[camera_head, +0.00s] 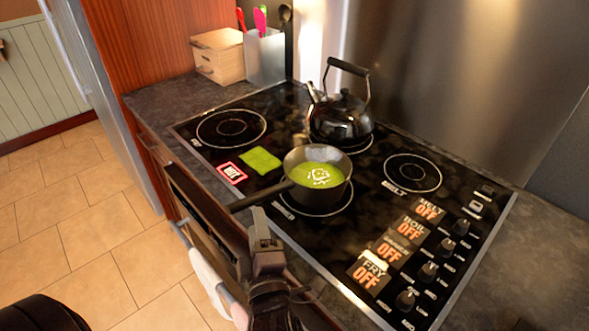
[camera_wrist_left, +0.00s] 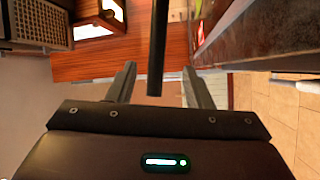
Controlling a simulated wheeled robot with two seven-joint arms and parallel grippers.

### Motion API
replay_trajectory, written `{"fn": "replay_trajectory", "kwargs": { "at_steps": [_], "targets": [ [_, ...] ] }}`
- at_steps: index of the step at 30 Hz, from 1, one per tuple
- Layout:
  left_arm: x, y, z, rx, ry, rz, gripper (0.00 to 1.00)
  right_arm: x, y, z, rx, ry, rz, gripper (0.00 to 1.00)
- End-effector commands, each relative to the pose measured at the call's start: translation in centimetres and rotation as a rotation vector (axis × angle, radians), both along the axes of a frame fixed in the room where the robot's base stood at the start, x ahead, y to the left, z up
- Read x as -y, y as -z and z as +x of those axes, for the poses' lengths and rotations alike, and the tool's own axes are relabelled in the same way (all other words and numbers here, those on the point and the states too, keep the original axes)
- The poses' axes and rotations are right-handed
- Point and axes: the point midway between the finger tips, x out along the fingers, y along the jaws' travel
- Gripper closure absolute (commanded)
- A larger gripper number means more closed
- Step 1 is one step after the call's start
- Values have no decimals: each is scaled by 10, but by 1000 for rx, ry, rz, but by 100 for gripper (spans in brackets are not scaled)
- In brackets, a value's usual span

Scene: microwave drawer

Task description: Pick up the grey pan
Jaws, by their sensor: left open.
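The grey pan (camera_head: 296,160) sits on the front middle burner of the black stovetop, with green contents inside. Its dark handle (camera_head: 245,201) sticks out to the left over the stove's front edge. My left gripper (camera_head: 261,216) is open just in front of the handle. In the left wrist view, the handle (camera_wrist_left: 158,45) reaches down between the two open fingers of my left gripper (camera_wrist_left: 158,72), with space on both sides. My right gripper is not in view.
A black kettle (camera_head: 341,116) stands on the burner behind the pan. A green square (camera_head: 260,160) lies left of the pan. Control knobs (camera_head: 405,299) line the right side. A wooden box (camera_head: 218,56) and a utensil holder (camera_head: 264,58) stand at the back left.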

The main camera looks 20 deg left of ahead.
Motion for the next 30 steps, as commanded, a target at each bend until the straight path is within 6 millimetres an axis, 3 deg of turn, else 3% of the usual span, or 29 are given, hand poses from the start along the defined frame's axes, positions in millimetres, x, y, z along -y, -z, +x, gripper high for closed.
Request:
{"fn": "replay_trajectory", "kwargs": {
  "at_steps": [5, 13, 18, 26, 30],
  "targets": [
    [-9, -4, 13, 2, -1, 0, 54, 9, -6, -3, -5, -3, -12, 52],
    [-30, -11, 43, 2, -1, 4, 54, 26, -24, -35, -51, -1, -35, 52],
    [-42, -9, 59, 0, 0, 1, 54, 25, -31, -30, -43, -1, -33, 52],
    [-45, -7, 62, 0, 0, -1, 54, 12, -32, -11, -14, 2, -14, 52],
    [-45, -7, 62, 0, 0, -1, 68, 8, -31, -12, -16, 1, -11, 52]
  ]
}}
